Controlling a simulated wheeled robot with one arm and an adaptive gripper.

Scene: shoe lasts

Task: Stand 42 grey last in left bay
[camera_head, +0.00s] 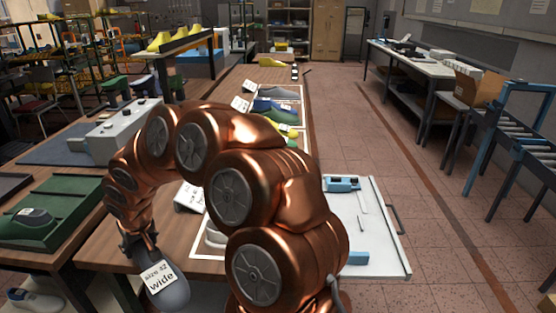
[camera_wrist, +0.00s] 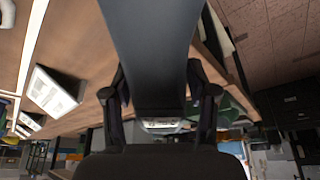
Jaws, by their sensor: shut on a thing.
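A dark grey last (camera_head: 176,294) with a white card reading "size 42 wide" (camera_head: 159,277) hangs from my gripper (camera_head: 143,246), in front of the table's near edge. In the wrist view the grey last (camera_wrist: 152,50) fills the space between the two fingers of my gripper (camera_wrist: 158,100), which is shut on it. A green tray (camera_head: 75,207) with raised dividers lies at the left, up and left of my gripper. Another dark last with a small label (camera_head: 35,219) lies in its near part. Which compartment is the left bay I cannot tell.
Outlined places with a grey last (camera_head: 280,93), a blue last (camera_head: 268,106) and yellow ones run along the wooden table (camera_head: 120,247). A white card stand (camera_head: 188,196) is partly behind my arm. A grey machine (camera_head: 122,130) stands beyond the green tray. A white tool board (camera_head: 378,235) lies right.

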